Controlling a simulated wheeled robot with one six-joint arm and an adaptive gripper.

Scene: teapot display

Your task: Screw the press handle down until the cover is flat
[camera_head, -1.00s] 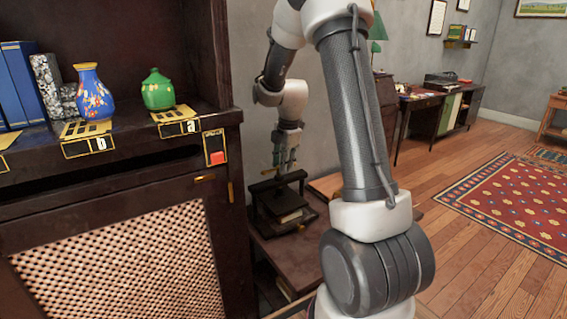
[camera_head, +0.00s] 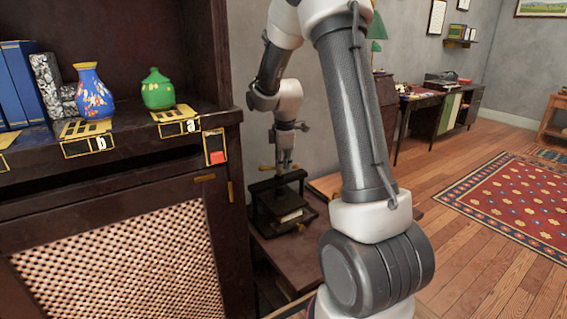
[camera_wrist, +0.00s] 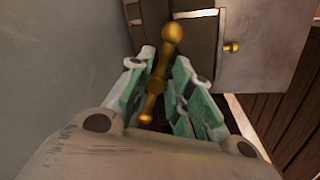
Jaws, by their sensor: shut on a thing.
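The dark press (camera_head: 262,211) stands on a low wooden table beside the cabinet. A light, book-like block (camera_head: 292,216) lies inside its frame; whether its cover is flat cannot be told at this size. The brass press handle (camera_wrist: 172,34) has a round knob end and runs between my fingers in the wrist view. One brass end (camera_head: 266,168) shows just left of my fingers in the head view. My gripper (camera_head: 284,163) is above the press, pointing down, shut on the handle. Its green-padded fingers (camera_wrist: 162,72) lie on both sides of the bar. The screw is mostly hidden.
The dark cabinet (camera_head: 120,185) stands close at the left, with a blue vase (camera_head: 93,93) and a green jar (camera_head: 157,91) on its shelf. The grey wall is right behind the press. Open floor lies to the right.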

